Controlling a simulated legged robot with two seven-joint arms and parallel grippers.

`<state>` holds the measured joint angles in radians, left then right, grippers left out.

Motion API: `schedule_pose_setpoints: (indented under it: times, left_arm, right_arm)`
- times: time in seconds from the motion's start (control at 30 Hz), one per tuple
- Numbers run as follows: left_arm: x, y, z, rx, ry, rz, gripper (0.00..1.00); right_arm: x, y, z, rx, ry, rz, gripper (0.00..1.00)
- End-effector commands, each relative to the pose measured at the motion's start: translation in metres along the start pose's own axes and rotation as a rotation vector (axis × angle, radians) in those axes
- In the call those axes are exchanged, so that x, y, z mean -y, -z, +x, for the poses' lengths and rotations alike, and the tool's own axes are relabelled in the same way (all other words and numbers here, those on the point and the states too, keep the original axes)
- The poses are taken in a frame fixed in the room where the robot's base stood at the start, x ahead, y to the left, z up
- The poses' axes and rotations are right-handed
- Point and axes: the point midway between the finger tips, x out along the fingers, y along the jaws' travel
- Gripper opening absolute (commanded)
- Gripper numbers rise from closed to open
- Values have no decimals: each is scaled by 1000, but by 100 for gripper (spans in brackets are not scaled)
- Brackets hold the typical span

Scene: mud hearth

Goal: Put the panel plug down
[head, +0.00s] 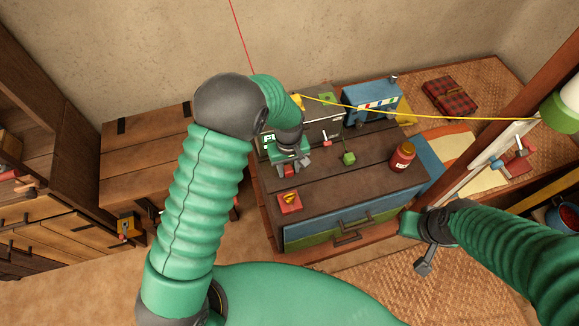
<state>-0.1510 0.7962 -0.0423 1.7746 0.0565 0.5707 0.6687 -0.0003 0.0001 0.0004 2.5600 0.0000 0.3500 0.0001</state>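My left gripper (291,167) reaches over the left part of the dark wooden chest top (325,187), its grey fingers pointing down. I cannot tell which small piece is the panel plug. My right gripper (422,262) hangs beside the chest's front right corner, apart from the objects; its opening is unclear.
A red block with a yellow mark (289,202) lies near the chest's front edge. A red jar (402,157) stands at the right. A blue box with coloured keys (370,99) is behind. A yellow cord (440,117) stretches right. The front middle of the top is clear.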

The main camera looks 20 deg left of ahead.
Motion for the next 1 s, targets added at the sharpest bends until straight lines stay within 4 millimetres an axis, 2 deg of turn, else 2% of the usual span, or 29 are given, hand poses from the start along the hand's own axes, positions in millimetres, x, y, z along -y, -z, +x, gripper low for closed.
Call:
schedule_pose_setpoints:
  times: [0.1, 0.47, 0.53, 0.6, 0.9, 1.0]
  left_arm:
    - [-1, -1, 0, 0, 2, 1, 48]
    - [0, 0, -4, 1, 0, 1, 48]
    - [1, 0, -14, 1, -1, 1, 48]
    - [0, 1, -23, -2, -4, 1, 48]
    - [-1, 0, -102, -3, -3, 2, 48]
    - [-1, 0, -119, -2, -1, 2, 48]
  right_arm:
    - [0, 0, 0, 0, 0, 0, 0]
    - [0, 1, -3, 0, 0, 1, 0]
    - [0, 2, -8, 0, 0, 1, 0]
    - [0, 1, -2, -1, 0, 1, 0]
    - [0, -2, 7, 0, 0, 0, 0]
    - [0, -2, 8, 0, 0, 1, 0]
